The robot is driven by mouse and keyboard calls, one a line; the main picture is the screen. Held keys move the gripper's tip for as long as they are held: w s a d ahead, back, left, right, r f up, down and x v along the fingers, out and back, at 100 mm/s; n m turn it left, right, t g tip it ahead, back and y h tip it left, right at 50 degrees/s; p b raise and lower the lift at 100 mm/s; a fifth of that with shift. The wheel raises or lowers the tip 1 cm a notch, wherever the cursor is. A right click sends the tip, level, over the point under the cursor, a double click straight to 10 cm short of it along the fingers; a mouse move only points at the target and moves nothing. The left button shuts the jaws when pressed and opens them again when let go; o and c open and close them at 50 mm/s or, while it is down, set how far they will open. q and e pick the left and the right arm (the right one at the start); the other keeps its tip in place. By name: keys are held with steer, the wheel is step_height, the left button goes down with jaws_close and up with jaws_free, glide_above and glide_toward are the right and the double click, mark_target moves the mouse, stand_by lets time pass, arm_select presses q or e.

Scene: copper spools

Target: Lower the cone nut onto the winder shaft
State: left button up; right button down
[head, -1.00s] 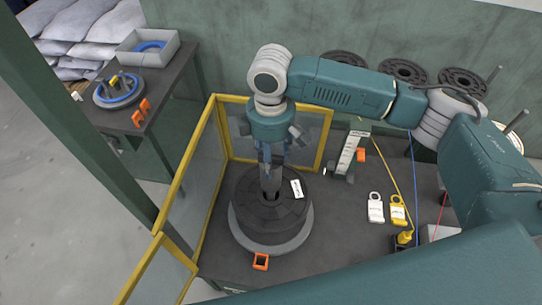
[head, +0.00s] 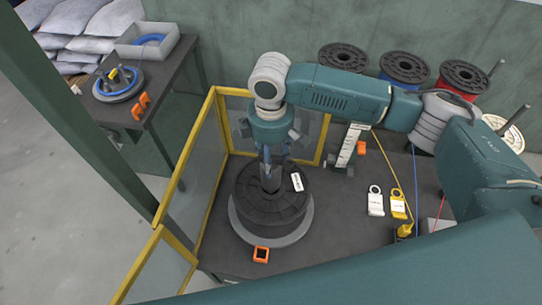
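A black spool (head: 258,213) lies flat on the round grey winder plate (head: 298,233) in the middle of the bench. My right gripper (head: 271,168) points straight down over the spool's centre. A grey piece (head: 270,183) shows at its fingertips, at the spool's central hole. I cannot tell whether this is the cone nut, the winder shaft top or the fingers themselves, nor whether the fingers are closed on it. The gripper and spool hide the rest of the shaft. My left gripper is not in view.
A yellow-framed guard (head: 187,150) borders the bench on the left and back. Black-flanged spools (head: 404,66) stand along the back. White (head: 375,203) and yellow (head: 398,206) tags lie to the right. A side table (head: 160,85) stands left.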

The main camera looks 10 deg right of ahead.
steer(key=shift+f+b, duration=0.45)
steer(key=shift+f, duration=0.85)
steer(key=c, duration=0.8)
jaws_free()
step_height(320, 180, up, 12)
steer(key=shift+r, duration=0.1)
